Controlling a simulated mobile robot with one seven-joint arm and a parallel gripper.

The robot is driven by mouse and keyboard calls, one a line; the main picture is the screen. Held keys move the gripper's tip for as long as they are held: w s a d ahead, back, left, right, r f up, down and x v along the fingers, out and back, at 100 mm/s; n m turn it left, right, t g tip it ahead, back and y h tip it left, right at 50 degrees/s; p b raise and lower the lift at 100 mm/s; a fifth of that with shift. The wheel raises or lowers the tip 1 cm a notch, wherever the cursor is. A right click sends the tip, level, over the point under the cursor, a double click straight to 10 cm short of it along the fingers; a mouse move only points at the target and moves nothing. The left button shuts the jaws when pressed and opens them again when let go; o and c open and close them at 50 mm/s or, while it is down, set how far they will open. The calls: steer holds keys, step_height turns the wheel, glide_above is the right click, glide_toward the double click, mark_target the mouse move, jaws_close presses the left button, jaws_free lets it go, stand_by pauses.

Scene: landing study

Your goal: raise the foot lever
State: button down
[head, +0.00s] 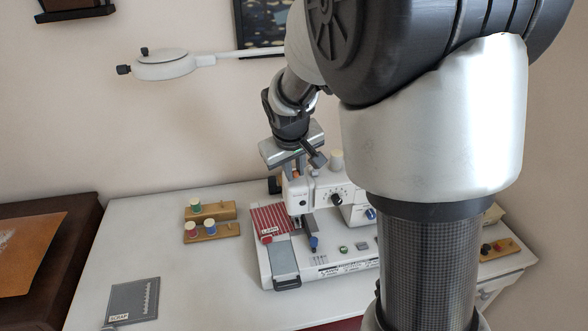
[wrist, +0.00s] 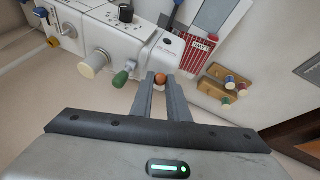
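The white sewing machine (head: 325,190) stands on the white table. My gripper (head: 292,166) is over the left end of its head, pointing down. In the wrist view, my gripper (wrist: 159,80) has its two fingers a little apart. A small round orange knob (wrist: 159,78) shows between the fingertips. I cannot tell whether the fingers touch it. A blue-tipped lever (head: 314,243) sits low by the needle area; its blue handle shows at the top edge of the wrist view (wrist: 178,3). No label marks either part as the foot lever.
A green knob (wrist: 120,79) and a cream spool (wrist: 93,65) stand close beside the fingers. Red striped cloth (head: 272,219) lies left of the needle area. Spools on wooden blocks (head: 212,232) and a grey scrap plate (head: 133,301) are further left. Table between them is clear.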

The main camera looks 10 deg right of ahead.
steer(key=shift+r, duration=0.15)
steer(key=r+g+p, duration=0.1)
steer(key=p, duration=0.3)
steer(key=shift+w, duration=0.3)
steer(key=g+p, duration=0.1)
steer(key=p, duration=0.1)
steer(key=w+g+p, duration=0.1)
steer(key=p, duration=0.2)
steer(key=shift+w+r+g, duration=0.1)
steer(key=shift+r+g, duration=0.2)
steer(key=g+p, duration=0.1)
steer(key=w+g+p, duration=0.1)
steer(key=p, duration=0.1)
steer(key=shift+w+f+g, duration=0.2)
steer(key=shift+w+g, duration=0.05)
steer(key=shift+g, duration=0.05)
steer(key=shift+w+f+n+g, duration=0.15)
steer(key=shift+w+g, duration=0.25)
steer(key=shift+g, duration=0.5)
steer(key=shift+w+n+g, duration=0.15)
steer(key=shift+w+g, duration=0.25)
steer(key=shift+g, duration=0.5)
steer(key=shift+w, duration=0.1)
steer(key=c, duration=1.7)
jaws_free()
